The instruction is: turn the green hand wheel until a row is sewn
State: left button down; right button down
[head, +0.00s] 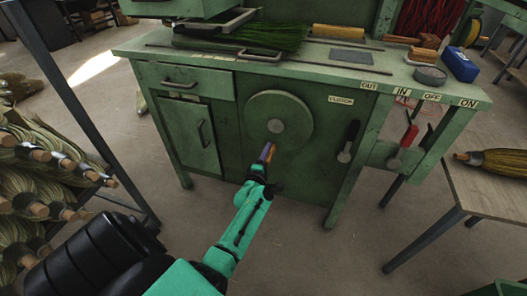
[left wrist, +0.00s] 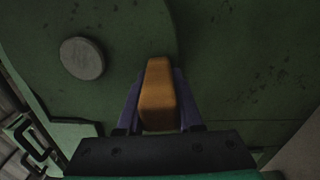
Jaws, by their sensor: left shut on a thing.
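The green hand wheel (head: 279,118) is a round disc on the front of the green workbench, with a grey hub at its middle. In the left wrist view the hub (left wrist: 83,58) shows to the upper left on the wheel's face (left wrist: 125,25). My left gripper (head: 267,154) is at the wheel's lower rim, below the hub. It is shut on an orange-brown handle (left wrist: 157,95), which stands between its two purple-blue fingers. In the head view the handle is mostly hidden by the fingers. My right gripper is not in view.
A black lever (head: 349,141) under a "CLUTCH" label and a red-handled lever (head: 404,143) are right of the wheel. A green-bristled broom head (head: 255,37) lies on the workbench top (head: 150,50). A rack of brooms (head: 40,170) stands left; a side table (head: 480,180) stands right.

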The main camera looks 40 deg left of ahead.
pick_arm(q)
jog(key=shift+d+f+n, duration=0.2)
jog(key=shift+d+n, duration=0.1)
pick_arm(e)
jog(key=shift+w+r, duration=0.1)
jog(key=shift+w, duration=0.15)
pick_arm(q)
jog(key=c, duration=0.6)
grip_release()
jog(key=shift+w, duration=0.1)
jog(key=shift+o, duration=0.2)
jog(key=shift+r, duration=0.1)
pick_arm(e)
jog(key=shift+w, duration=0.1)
pick_arm(q)
jog(key=shift+s+d, duration=0.1)
jog(key=shift+s, duration=0.35)
jog(key=p+v, duration=0.2)
jog(key=v, duration=1.1)
jog(key=shift+s+d, duration=0.2)
jog(key=shift+s, duration=0.1)
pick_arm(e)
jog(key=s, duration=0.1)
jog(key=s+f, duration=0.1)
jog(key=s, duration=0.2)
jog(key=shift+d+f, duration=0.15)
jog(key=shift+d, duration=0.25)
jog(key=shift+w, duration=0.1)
